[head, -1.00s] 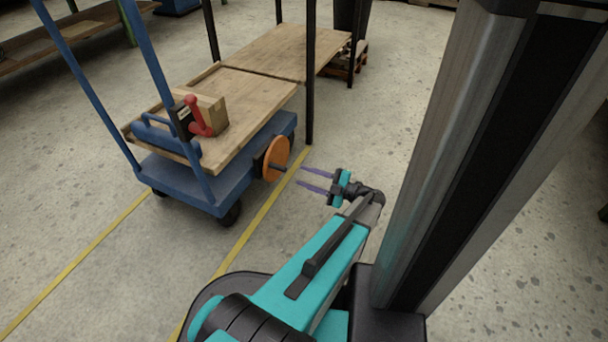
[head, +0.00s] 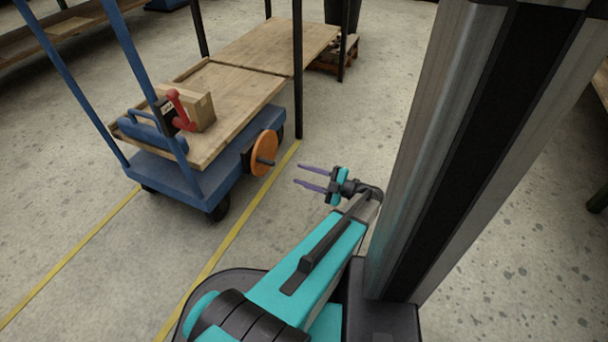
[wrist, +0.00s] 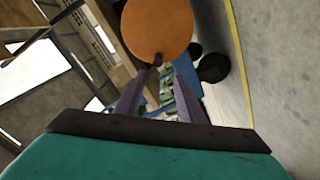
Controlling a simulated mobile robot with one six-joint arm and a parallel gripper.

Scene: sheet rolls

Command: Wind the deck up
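The deck (head: 232,92) is a wooden board on a blue wheeled cart (head: 180,180). An orange round handwheel (head: 265,152) with a dark crank knob (head: 266,161) sits on the cart's near right side. My gripper (head: 300,176) is open and empty, to the right of the wheel and apart from it, with its two purple fingers pointing towards the cart. In the wrist view the orange wheel (wrist: 157,25) fills the top middle, and its knob (wrist: 157,60) shows just beyond and between the open fingers (wrist: 157,95).
A cardboard box (head: 197,106) and a red lever (head: 181,112) are at the deck's left end. Another wooden surface (head: 280,45) adjoins the deck's far end. A dark post (head: 298,75) stands near the wheel. Floor right of the yellow line (head: 235,225) is clear.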

